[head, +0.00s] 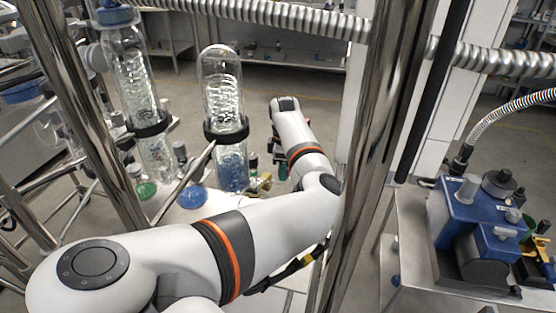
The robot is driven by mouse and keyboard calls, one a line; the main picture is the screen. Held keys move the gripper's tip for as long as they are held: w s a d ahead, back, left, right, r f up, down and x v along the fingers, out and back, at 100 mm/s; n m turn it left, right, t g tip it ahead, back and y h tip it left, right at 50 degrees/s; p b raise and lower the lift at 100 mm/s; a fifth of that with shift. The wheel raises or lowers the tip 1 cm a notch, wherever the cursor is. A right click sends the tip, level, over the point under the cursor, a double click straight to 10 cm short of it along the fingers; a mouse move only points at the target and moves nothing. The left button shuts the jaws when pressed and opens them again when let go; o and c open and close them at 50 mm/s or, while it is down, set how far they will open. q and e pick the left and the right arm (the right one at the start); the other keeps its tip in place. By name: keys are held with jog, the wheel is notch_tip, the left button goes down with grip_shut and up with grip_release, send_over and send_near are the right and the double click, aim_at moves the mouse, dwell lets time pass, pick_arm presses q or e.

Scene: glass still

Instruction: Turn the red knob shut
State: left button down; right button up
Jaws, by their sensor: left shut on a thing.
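My left arm reaches in from the lower left, bends at the right and comes back to the glass still. My left gripper (275,165) is small and partly hidden beside my forearm, pointing down next to the lower part of the middle glass column (222,90). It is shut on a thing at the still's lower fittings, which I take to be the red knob. The knob itself is hidden by the gripper and arm, so its angle cannot be told. My right gripper is not in view.
Steel posts (375,130) stand upright close to my arm on both sides. A second glass column (132,75) stands left. A blue pump (470,215) sits on a steel cart (405,240) at right. A ribbed metal hose (270,14) crosses the top.

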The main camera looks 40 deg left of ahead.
pick_arm(q)
jog(key=c, duration=1.2)
grip_release()
jog(key=shift+c, duration=0.2)
jog(key=shift+r+n+p, duration=0.1)
jog(key=shift+n+p, duration=0.4)
jog(key=shift+n, duration=0.7)
jog(key=n, duration=0.3)
jog(key=shift+n, duration=0.3)
jog(key=shift+n+p, duration=0.4)
jog(key=shift+n, duration=0.8)
jog(key=n, duration=0.3)
jog(key=shift+n, duration=0.3)
